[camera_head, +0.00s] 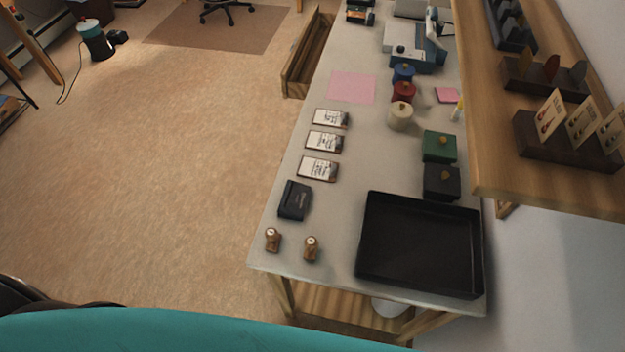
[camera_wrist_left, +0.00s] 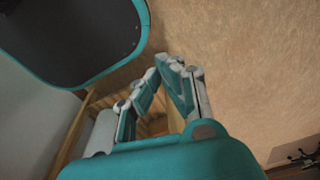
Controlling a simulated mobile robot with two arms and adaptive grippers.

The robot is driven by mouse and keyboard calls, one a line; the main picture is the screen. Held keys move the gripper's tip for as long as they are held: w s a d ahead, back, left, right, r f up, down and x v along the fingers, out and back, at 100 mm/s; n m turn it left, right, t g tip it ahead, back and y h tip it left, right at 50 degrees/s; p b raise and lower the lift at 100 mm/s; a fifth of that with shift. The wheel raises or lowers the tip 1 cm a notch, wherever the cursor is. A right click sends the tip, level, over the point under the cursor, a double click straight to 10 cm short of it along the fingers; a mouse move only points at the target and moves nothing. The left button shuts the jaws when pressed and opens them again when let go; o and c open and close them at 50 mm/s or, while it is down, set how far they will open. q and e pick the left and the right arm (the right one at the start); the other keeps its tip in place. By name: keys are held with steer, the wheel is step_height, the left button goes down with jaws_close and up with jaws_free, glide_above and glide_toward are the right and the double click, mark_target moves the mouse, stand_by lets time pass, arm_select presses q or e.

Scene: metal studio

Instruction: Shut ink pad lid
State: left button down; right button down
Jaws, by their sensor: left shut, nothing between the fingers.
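A small dark ink pad case (camera_head: 295,200) lies near the left edge of the grey table, in the head view. Its top looks dark with a small pale label; the lid looks down, but at this size I cannot tell if it is fully shut. The wrist view does not show the case. My left gripper (camera_wrist_left: 168,64) shows in the left wrist view, its fingers together at the tips and empty, over floor and wooden framing. It is away from the case. My right gripper is in neither view.
Two wooden stamps (camera_head: 272,238) stand in front of the case. A black tray (camera_head: 420,287) fills the table's near right. Several cards (camera_head: 318,168) lie behind the case. A wooden shelf (camera_head: 545,185) overhangs the right. Open floor (camera_head: 160,170) lies left.

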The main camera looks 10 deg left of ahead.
arm_select(q)
steer(key=w+d+r+t+p, duration=0.1)
steer(key=w+r, duration=0.4)
steer(key=r, duration=0.7)
steer(key=w+d+r+t+p, duration=0.1)
steer(key=w+r, duration=0.4)
steer(key=r, duration=0.7)
steer(key=w+d+r+t, duration=0.1)
steer(key=w+r, duration=0.4)
steer(key=r, duration=0.7)
steer(key=w+d+r+t+y, duration=0.45)
steer(key=w+d+r, duration=0.55)
steer(key=w, duration=0.3)
steer(key=p, duration=0.3)
glide_above(298, 202)
steer(key=shift+t+h, duration=0.35)
steer(key=shift+h, duration=0.1)
steer(key=f, duration=0.8)
steer(key=shift+w+d+f, duration=0.15)
steer(key=shift+d+f, duration=0.1)
steer(key=shift+d, duration=0.05)
steer(key=shift+a+f, duration=0.25)
steer(key=shift+f, duration=0.45)
